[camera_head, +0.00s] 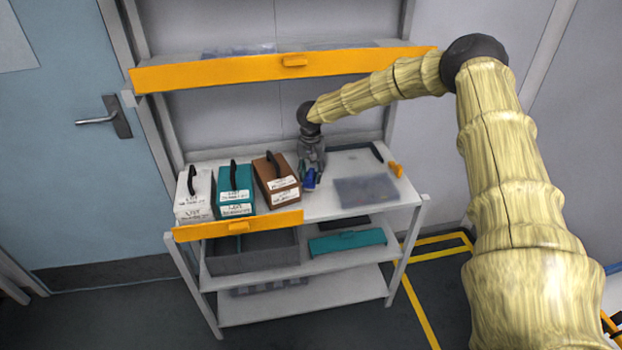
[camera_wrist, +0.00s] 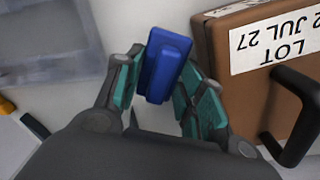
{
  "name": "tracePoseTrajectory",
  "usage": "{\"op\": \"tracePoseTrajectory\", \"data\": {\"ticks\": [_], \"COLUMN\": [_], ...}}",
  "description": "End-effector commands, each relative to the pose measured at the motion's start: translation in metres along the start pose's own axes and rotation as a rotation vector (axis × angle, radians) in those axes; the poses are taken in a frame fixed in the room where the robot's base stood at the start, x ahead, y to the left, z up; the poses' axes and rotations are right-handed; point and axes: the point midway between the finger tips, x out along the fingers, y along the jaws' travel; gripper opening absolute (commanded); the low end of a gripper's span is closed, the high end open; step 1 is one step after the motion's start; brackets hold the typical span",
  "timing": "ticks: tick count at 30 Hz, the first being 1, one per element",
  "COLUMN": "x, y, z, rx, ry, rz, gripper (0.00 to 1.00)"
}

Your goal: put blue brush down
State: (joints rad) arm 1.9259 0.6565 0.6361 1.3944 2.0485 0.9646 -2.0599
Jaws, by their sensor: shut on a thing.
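The blue brush (camera_wrist: 163,66) is held between the teal-padded fingers of my gripper (camera_wrist: 160,88) in the wrist view. It also shows as a small blue shape (camera_head: 311,179) in the head view, under my gripper (camera_head: 311,172), over the white top shelf (camera_head: 330,207). My gripper is shut on it, just right of the brown case. I cannot tell whether the brush touches the shelf. Part of it is hidden by the fingers.
A brown case (camera_head: 270,168), a teal case (camera_head: 235,180) and a white case (camera_head: 187,185) stand left of my gripper. A clear tray (camera_head: 367,191) lies to the right, near an orange-handled tool (camera_head: 396,169). An orange bar (camera_head: 280,67) crosses above; another orange bar (camera_head: 240,226) edges the front left.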

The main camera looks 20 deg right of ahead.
Motion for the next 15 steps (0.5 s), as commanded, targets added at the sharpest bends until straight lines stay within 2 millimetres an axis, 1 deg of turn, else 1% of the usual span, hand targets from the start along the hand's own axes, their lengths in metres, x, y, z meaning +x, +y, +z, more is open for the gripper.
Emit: {"op": "tracePoseTrajectory", "data": {"ticks": [3, 7, 15], "x": [0.015, 0.029, 0.031], "y": [-0.001, 0.000, 0.000], "z": [0.001, 0.000, 0.000], "rx": [0.000, 0.000, 0.000], "ry": [-0.001, 0.000, 0.000], "rz": [0.002, 0.001, 0.000], "gripper": [0.10, 0.10, 0.10]}}
